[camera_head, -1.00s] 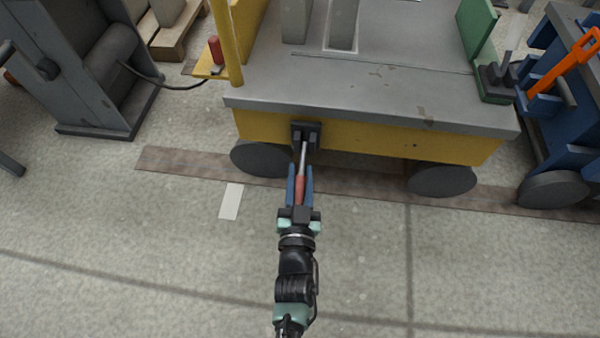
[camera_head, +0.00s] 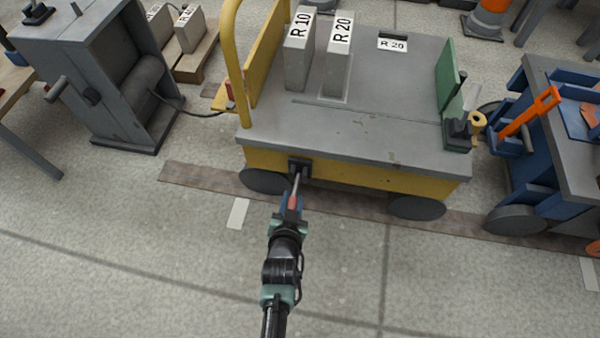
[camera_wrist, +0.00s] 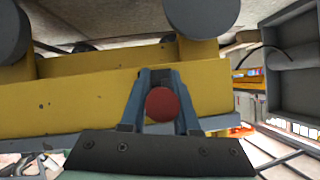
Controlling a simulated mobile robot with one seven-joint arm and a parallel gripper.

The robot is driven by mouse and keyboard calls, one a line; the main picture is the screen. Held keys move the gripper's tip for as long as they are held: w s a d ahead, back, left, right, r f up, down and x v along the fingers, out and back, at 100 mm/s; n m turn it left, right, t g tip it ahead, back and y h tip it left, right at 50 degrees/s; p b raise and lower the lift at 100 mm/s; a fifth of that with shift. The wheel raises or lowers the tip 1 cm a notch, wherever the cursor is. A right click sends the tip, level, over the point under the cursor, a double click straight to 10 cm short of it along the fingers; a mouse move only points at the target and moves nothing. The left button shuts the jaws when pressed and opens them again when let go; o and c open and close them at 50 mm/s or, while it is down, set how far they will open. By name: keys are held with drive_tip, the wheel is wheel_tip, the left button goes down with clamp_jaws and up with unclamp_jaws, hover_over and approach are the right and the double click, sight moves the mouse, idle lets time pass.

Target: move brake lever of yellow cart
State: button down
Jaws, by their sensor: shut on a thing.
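The yellow cart (camera_head: 350,176) stands with its grey top (camera_head: 340,128) and yellow side facing me. Its brake lever (camera_head: 296,187) sticks out from a dark bracket (camera_head: 299,168) on the left part of that side, with a grey rod and a red grip. My gripper (camera_head: 291,203) is shut on the red grip, one blue finger on each side of it. In the wrist view the red grip (camera_wrist: 162,104) shows end-on between the two fingers, with the yellow cart side (camera_wrist: 80,104) behind it. The wrist view is turned over, with the cart's wheels at its top.
Blocks marked R 10 (camera_head: 298,58) and R 20 (camera_head: 338,60) stand on the cart. A grey machine (camera_head: 110,85) is at the left. A blue cart with an orange lever (camera_head: 530,112) stands close at the right. The floor (camera_head: 160,235) in front is clear.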

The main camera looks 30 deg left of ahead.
sight(292, 196)
wheel_tip(292, 196, up, 3)
drive_tip(key=g+p, duration=0.1)
drive_tip(key=p, duration=0.2)
drive_tip(key=g+h+p, duration=0.1)
drive_tip(key=p, duration=0.2)
drive_tip(key=shift+s+f+g+p, duration=0.15)
drive_tip(key=shift+g+p, duration=0.15)
drive_tip(key=shift+g, duration=0.1)
drive_tip(key=g+p, duration=0.1)
drive_tip(key=r+g+h+p, duration=0.1)
drive_tip(key=g+p, duration=0.1)
drive_tip(key=shift+p, duration=0.3)
drive_tip(key=shift+w, duration=0.2)
drive_tip(key=c, duration=0.7)
unclamp_jaws()
drive_tip(key=shift+r, duration=0.1)
drive_tip(key=shift+o, duration=0.2)
drive_tip(key=p+v, duration=0.9)
drive_tip(key=v, duration=0.4)
drive_tip(key=shift+w, duration=0.1)
